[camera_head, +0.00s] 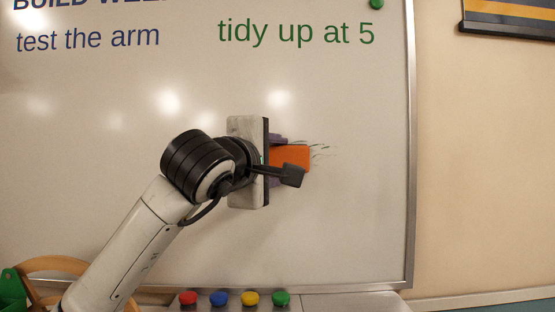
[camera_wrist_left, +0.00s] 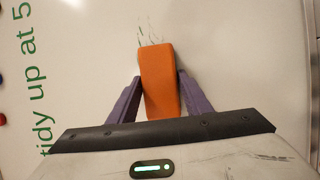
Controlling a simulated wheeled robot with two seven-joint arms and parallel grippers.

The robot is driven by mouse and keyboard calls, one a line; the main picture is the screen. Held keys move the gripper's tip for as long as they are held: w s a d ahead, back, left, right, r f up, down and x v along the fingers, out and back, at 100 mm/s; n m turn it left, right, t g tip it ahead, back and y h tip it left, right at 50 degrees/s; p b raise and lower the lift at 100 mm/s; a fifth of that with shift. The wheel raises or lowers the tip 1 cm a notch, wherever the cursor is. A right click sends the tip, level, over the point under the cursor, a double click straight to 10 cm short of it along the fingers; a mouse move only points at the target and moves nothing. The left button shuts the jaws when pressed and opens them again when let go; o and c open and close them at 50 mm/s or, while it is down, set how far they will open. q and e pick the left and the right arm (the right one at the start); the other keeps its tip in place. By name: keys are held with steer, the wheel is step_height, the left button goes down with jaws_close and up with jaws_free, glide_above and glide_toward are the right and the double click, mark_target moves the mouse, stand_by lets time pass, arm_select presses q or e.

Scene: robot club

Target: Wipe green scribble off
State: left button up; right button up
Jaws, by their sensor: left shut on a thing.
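My left gripper (camera_head: 290,158) is shut on an orange block-shaped eraser (camera_head: 292,157) at the whiteboard (camera_head: 360,220). In the left wrist view the eraser (camera_wrist_left: 160,80) sits between two purple fingers. Whether its face touches the board cannot be told for sure. Thin dark, greenish scribble strokes (camera_head: 320,150) show just right of the eraser. In the left wrist view the strokes (camera_wrist_left: 148,36) show beyond the eraser's far end; any part behind the eraser is hidden. My right gripper is not in view.
Green writing "tidy up at 5" (camera_head: 296,32) and blue writing "test the arm" (camera_head: 88,39) stand above. Red, blue, yellow and green round-topped items (camera_head: 249,298) line the lower edge. The board's metal frame (camera_head: 411,150) is at right. Clear board lies below the scribble.

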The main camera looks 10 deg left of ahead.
mark_target(296, 160)
arm_select(q)
steer(key=shift+w+d+b, duration=0.15)
steer(key=shift+d+b, duration=0.25)
steer(key=shift+d, duration=0.3)
steer(key=shift+w+d+b, duration=0.25)
steer(key=shift+d+b, duration=0.1)
steer(key=shift+d, duration=0.65)
steer(key=shift+w+d+b, duration=0.25)
steer(key=shift+w+d, duration=0.05)
steer(key=shift+d, duration=0.95)
steer(key=shift+w+d+b, duration=0.2)
steer(key=shift+w+d, duration=0.15)
steer(key=shift+d, duration=0.95)
steer(key=shift+w+d+b, duration=0.25)
steer(key=shift+w+d, duration=0.05)
steer(key=shift+d, duration=0.95)
steer(key=shift+s+a+b, duration=0.15)
steer(key=shift+a+b, duration=0.6)
steer(key=shift+a, duration=0.05)
steer(key=shift+s+a+b, duration=0.25)
steer(key=shift+a+b, duration=0.3)
steer(key=shift+a, duration=0.7)
